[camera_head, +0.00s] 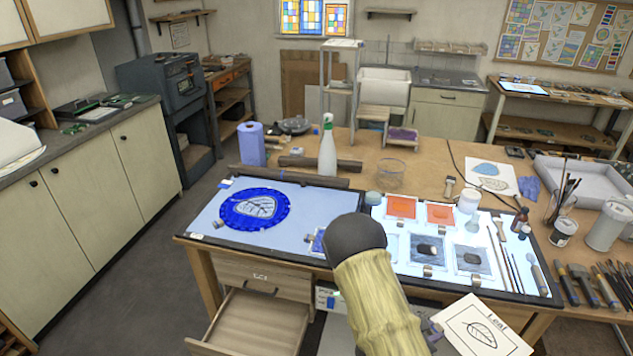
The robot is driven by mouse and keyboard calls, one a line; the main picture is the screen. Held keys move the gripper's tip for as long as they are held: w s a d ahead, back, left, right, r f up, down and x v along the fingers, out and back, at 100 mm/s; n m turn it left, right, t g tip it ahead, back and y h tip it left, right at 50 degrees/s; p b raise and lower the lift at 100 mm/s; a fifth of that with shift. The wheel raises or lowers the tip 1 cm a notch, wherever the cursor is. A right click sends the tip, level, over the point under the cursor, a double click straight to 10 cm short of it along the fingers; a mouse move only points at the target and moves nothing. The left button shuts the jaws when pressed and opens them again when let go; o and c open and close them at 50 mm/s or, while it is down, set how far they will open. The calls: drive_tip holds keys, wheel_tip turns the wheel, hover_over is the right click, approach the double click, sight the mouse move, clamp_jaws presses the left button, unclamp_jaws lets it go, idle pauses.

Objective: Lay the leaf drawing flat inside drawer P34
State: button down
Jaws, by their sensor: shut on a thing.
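The leaf drawing (480,330) is a cream sheet with a leaf outline and the word "Leaf". It is tilted in the air at the lower right, in front of the worktable. My gripper (434,331), partly hidden behind my arm, is shut on the sheet's left edge. An open drawer (258,322) juts from under the table's left side, to the left of my gripper. Its pale bottom looks bare where it shows. A closed drawer front (262,277) with a small label is above it. I cannot read P34 on either.
The worktable (430,178) holds a blue round glass piece with a leaf (255,208), a lit panel with glass squares (407,207), brushes, jars and a green-capped bottle (327,150). Floor (140,270) is clear at left.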

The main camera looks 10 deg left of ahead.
drive_tip(key=w+a+r, duration=0.2)
drive_tip(key=w+r, duration=0.1)
drive_tip(key=r, duration=0.2)
drive_tip(key=w+a+r+n+t+y+p, duration=0.1)
drive_tip(key=w+a+r, duration=0.2)
drive_tip(key=r, duration=0.2)
drive_tip(key=shift+w+n, duration=0.15)
drive_tip(key=shift+n, duration=0.15)
drive_tip(key=shift+a+r, duration=0.1)
drive_tip(key=shift+w, duration=0.1)
